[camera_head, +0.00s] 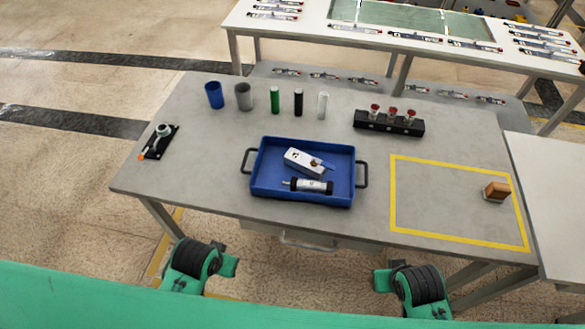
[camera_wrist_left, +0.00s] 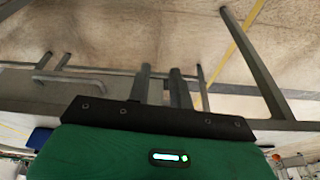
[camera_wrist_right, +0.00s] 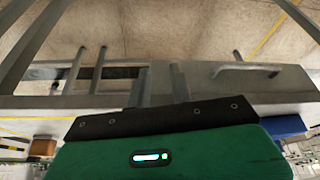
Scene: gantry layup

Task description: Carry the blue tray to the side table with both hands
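The blue tray (camera_head: 262,190) lies flat on the grey workbench (camera_head: 330,225), with a dark handle at its left (camera_head: 248,161) and right (camera_head: 364,174) ends. It holds a white box-like part (camera_head: 304,161) and a silver cylinder with black ends (camera_head: 310,185). A blue piece of the tray shows at the right of the right wrist view (camera_wrist_right: 284,127). My left gripper (camera_wrist_left: 160,75) and right gripper (camera_wrist_right: 160,78) are empty, fingers apart, in front of the bench and clear of the tray. A pale table (camera_head: 550,180) adjoins the bench at the right.
Cups and cylinders, including a blue cup (camera_head: 214,95), stand along the back. A black rack (camera_head: 388,124) holds red-topped pieces. A yellow outline (camera_head: 392,195) contains a brown block (camera_head: 497,191) at its right. A black fixture (camera_head: 160,143) is at left. The pale table's visible part is bare.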

